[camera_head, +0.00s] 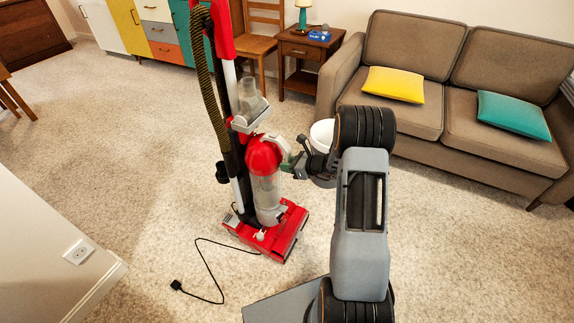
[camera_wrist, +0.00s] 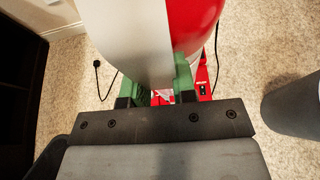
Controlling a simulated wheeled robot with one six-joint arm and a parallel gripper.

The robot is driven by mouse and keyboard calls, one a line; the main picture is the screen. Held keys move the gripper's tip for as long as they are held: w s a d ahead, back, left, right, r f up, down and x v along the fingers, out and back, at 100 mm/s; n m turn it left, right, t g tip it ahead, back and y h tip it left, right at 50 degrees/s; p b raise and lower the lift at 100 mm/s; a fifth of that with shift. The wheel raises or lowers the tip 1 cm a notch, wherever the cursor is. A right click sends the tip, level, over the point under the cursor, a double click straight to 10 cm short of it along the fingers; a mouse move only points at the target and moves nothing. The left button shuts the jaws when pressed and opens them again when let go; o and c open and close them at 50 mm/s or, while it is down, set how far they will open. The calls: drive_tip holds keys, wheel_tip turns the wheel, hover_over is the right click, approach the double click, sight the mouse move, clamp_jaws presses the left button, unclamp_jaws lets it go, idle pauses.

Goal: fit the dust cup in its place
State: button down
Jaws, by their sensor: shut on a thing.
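The dust cup (camera_head: 266,192) has a red domed top, a clear body and a grey handle (camera_head: 275,141) on its right side. It is upright in front of the red and grey upright vacuum (camera_head: 239,125), above its red floor head (camera_head: 287,236). I cannot tell whether it is seated or slightly apart. My gripper (camera_head: 291,162) is at the cup's right side, shut on the handle. In the wrist view, the green fingers of my gripper (camera_wrist: 157,84) flank the grey handle (camera_wrist: 140,40), with the red top (camera_wrist: 192,22) behind. The cup's underside is hidden.
A black cord (camera_head: 210,272) with a plug lies on the carpet at front left. A white round-topped bin (camera_head: 321,134) stands behind my arm. A brown sofa (camera_head: 455,75) is at right, and a wall with an outlet (camera_head: 78,252) at left. Carpet is open between.

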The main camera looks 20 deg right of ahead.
drive_tip(key=shift+f+b, duration=0.6)
drive_tip(key=shift+f, duration=0.05)
idle(0.5)
drive_tip(key=c, duration=1.2)
unclamp_jaws()
drive_tip(key=shift+r, duration=0.1)
drive_tip(key=o, duration=0.4)
drive_tip(key=shift+c, duration=0.2)
drive_tip(key=p+v, duration=0.4)
drive_tip(key=v, duration=0.9)
drive_tip(key=shift+s+d, duration=0.25)
drive_tip(key=shift+s, duration=0.05)
